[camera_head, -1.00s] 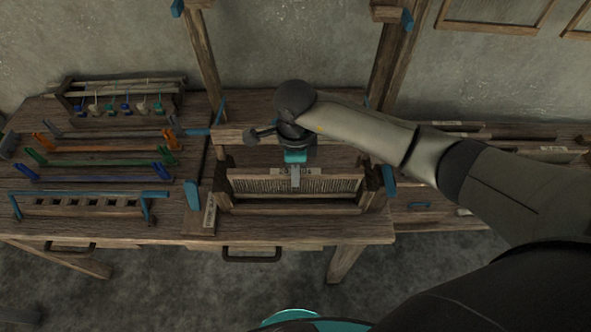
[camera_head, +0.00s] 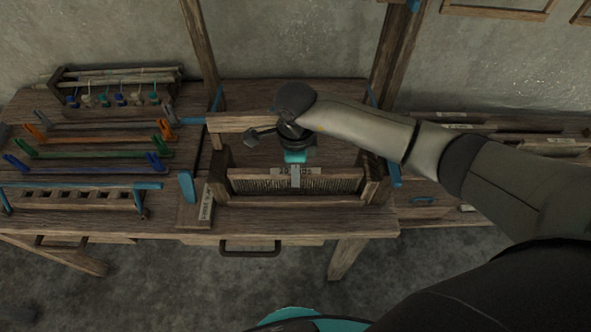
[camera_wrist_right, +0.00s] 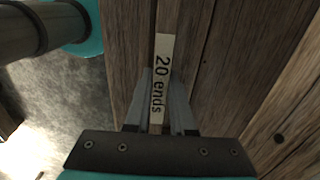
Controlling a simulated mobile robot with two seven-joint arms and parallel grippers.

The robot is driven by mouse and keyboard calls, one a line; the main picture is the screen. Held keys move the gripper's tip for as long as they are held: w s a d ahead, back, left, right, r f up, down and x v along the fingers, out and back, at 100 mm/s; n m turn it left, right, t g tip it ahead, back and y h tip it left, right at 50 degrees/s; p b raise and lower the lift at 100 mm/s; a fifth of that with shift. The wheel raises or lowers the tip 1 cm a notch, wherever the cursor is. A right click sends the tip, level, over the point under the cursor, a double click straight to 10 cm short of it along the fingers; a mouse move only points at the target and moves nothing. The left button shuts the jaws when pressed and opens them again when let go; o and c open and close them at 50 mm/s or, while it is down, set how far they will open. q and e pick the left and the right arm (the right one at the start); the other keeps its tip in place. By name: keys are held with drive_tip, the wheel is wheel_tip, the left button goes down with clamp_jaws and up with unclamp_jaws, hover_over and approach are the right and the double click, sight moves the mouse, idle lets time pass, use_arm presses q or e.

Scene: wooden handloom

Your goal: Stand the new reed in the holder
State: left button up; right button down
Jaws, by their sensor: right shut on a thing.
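The new reed (camera_head: 262,184) is a long wooden comb with fine upright teeth and a pale label on its top bar. My right gripper (camera_head: 296,181) is shut on the middle of that top bar from above. In the right wrist view the label reads "20 ends", and the jaws (camera_wrist_right: 160,92) close on both sides of the reed's narrow top (camera_wrist_right: 160,72). The reed lies level between the end posts of the wooden holder (camera_head: 290,202), behind its front bar. Its lower edge is hidden, so I cannot tell whether it rests on the bottom. My left gripper is out of view.
A loom beam (camera_head: 235,123) crosses just behind my gripper, between tall uprights (camera_head: 200,50). At left are colored racks (camera_head: 95,150) and a stand of hanging pieces (camera_head: 115,85). Several labelled wooden strips (camera_head: 480,128) lie at right. The table front holds a drawer handle (camera_head: 250,249).

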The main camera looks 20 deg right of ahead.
drive_tip(key=c, duration=0.7)
unclamp_jaws()
wheel_tip(320, 180, up, 15)
drive_tip(key=shift+r+p, duration=0.15)
drive_tip(key=shift+p, duration=0.3)
